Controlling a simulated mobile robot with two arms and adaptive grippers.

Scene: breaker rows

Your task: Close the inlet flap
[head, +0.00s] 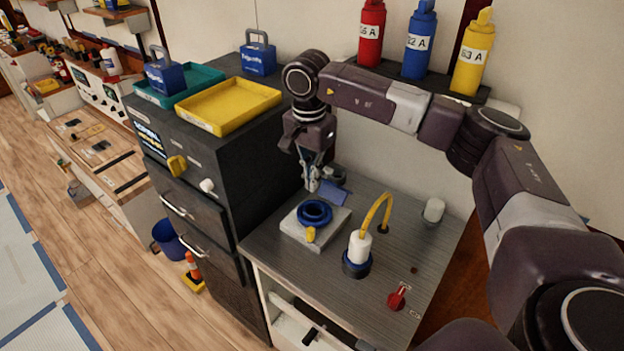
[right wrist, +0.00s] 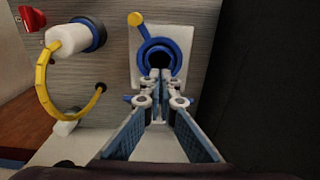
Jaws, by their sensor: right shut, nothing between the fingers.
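The inlet is a blue ring (head: 314,212) with a dark opening, on a pale square plate (head: 327,236) on the grey worktop. A yellow knob (head: 311,234) sits at its front. A flat blue piece (head: 335,194), seemingly the flap, stands off the opening at the back, partly hidden by my right gripper (head: 312,187). That gripper is shut and empty, pointing down just behind the ring. In the right wrist view, the shut fingertips (right wrist: 160,74) overlap the near edge of the ring (right wrist: 160,45), whose opening shows uncovered. Contact cannot be told. My left gripper is not in view.
A white plug (head: 360,247) with a curved yellow hose (head: 375,211) stands right of the inlet. A red switch (head: 397,297) is near the front edge. A dark cabinet with a yellow tray (head: 214,127) rises on the left. Colored bottles (head: 419,42) stand on a shelf behind.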

